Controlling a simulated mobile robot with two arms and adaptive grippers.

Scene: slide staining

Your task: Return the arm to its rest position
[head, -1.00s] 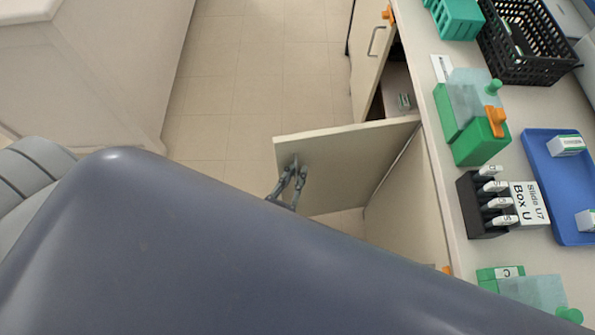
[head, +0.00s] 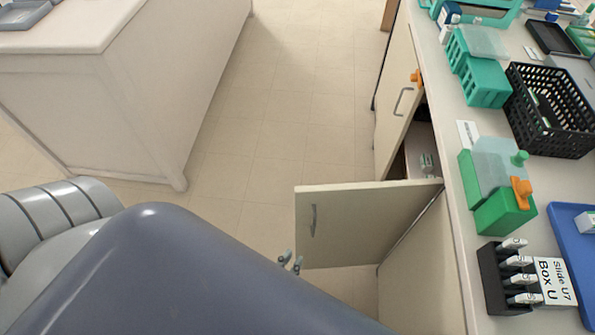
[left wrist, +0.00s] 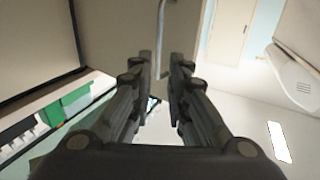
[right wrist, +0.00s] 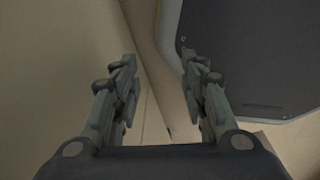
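The left gripper's fingertips (head: 290,262) show past my grey body in the head view, just below and left of the handle (head: 313,220) of an open cabinet door (head: 365,225). In the left wrist view the left gripper (left wrist: 162,62) is open with nothing between its fingers. A grey bar handle (left wrist: 160,38) stands ahead of the fingertips, apparently clear of them. The right gripper (right wrist: 160,65) is open and empty in the right wrist view; it is hidden in the head view.
The counter (head: 455,215) at right holds a green box (head: 500,205), a black basket (head: 550,110), a slide holder (head: 502,280) and a blue tray (head: 578,255). A white bench (head: 110,110) stands at left. Floor (head: 270,130) between is clear.

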